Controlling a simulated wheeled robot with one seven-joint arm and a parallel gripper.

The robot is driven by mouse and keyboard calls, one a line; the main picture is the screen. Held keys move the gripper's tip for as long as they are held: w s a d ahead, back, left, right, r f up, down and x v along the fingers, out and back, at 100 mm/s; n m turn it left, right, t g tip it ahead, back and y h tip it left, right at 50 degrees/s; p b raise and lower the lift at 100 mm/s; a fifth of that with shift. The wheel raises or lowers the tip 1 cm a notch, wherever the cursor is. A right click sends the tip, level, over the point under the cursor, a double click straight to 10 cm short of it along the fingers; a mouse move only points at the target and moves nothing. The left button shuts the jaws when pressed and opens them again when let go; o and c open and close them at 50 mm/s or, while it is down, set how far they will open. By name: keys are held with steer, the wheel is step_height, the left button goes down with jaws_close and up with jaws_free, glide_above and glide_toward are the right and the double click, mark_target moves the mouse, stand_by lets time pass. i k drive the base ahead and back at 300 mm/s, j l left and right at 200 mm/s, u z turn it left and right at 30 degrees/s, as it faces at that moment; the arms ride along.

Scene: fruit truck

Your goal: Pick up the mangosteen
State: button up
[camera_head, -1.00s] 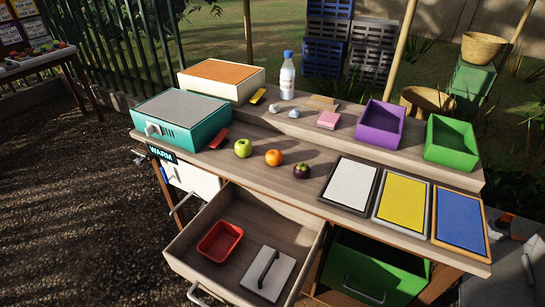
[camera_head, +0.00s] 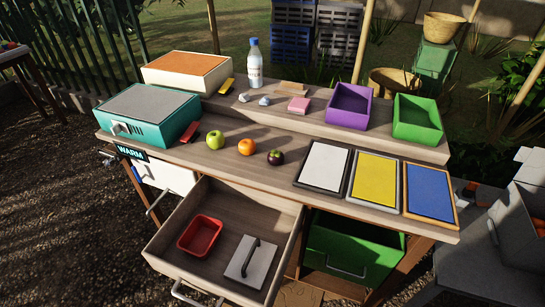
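The mangosteen (camera_head: 276,157) is a small dark purple fruit with a green cap. It rests on the wooden counter (camera_head: 225,170), right of an orange (camera_head: 246,146) and a green apple (camera_head: 215,140). The three fruits stand apart in a row. Nothing covers the mangosteen. My gripper is not in view.
White, yellow (camera_head: 375,180) and blue panels lie right of the mangosteen. An open drawer (camera_head: 290,225) with a red tray (camera_head: 200,236) juts out below. A raised shelf behind holds a bottle (camera_head: 255,65), a purple bin (camera_head: 349,106) and a green bin (camera_head: 417,120).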

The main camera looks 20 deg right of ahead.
mark_target(275, 158)
steer(key=i+l+u, duration=0.15)
steer(key=i+u, duration=0.25)
steer(key=i+l+u, duration=0.15)
steer(key=u, duration=0.25)
steer(key=i+l+u, duration=0.2)
steer(key=l+u, duration=0.2)
steer(key=i+l+u, duration=0.15)
steer(key=l+u, duration=0.2)
